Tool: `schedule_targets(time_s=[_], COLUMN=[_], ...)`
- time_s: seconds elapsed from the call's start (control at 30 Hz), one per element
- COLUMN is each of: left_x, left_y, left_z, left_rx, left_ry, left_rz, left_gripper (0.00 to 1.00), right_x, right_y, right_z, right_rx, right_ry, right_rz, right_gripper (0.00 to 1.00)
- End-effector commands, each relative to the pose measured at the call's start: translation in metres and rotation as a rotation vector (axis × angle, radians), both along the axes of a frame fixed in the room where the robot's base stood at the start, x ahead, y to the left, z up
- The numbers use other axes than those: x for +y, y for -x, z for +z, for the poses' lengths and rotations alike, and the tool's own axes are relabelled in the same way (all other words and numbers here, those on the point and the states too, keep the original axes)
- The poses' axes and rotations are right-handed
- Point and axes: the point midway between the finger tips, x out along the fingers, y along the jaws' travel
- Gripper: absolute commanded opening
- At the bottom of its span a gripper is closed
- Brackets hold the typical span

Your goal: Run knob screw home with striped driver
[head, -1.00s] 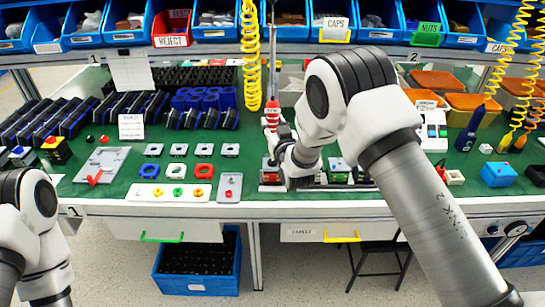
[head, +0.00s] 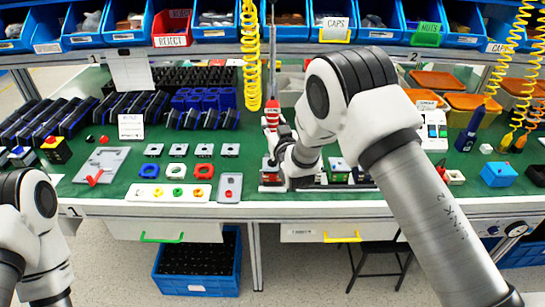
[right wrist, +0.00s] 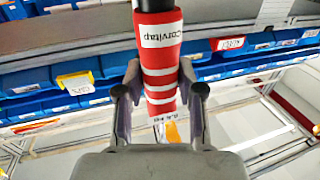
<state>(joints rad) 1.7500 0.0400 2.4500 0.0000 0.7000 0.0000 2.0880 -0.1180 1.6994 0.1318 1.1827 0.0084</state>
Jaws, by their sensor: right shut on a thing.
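The striped driver (head: 271,116), red with white bands, stands upright at the middle of the bench in the head view. In the right wrist view the driver (right wrist: 160,60) shows large, with a white label with dark lettering. My right gripper (right wrist: 160,85) is shut on it, one finger on each side. In the head view a switch station (head: 270,172) sits under the driver at the bench's front edge. The driver's tip, the knob and its screw are hidden behind my right wrist. My left arm shows at the left edge, its gripper out of frame.
Other switch units (head: 339,168) stand just right of my right wrist. A plate with coloured rings (head: 174,194) and a small grey plate (head: 230,187) lie to the left. A yellow coiled hose (head: 251,60) hangs close beside the driver. Blue bins line the shelf above.

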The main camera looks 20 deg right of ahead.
Motion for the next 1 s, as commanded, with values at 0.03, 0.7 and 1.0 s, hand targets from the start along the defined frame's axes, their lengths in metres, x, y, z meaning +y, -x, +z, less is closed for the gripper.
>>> schedule_targets(time_s=[0.03, 0.7, 1.0], left_x=[0.0, 0.0, 0.0], left_y=[0.0, 0.0, 0.0], left_z=[0.0, 0.009, 0.02], left_rx=[0.0, 0.0, 0.0], left_ry=[0.0, 0.0, 0.0], left_rz=[0.0, 0.0, 0.0], left_gripper=[0.61, 0.61, 0.61], right_x=[0.0, 0.0, 0.0], right_y=[0.001, 0.001, 0.0], right_z=[-0.003, 0.013, 0.035], right_rx=[0.007, 0.005, 0.003], right_ry=[0.0, 0.0, 0.0], right_rz=[0.001, 0.001, 0.001], right_gripper=[0.03, 0.03, 0.03])
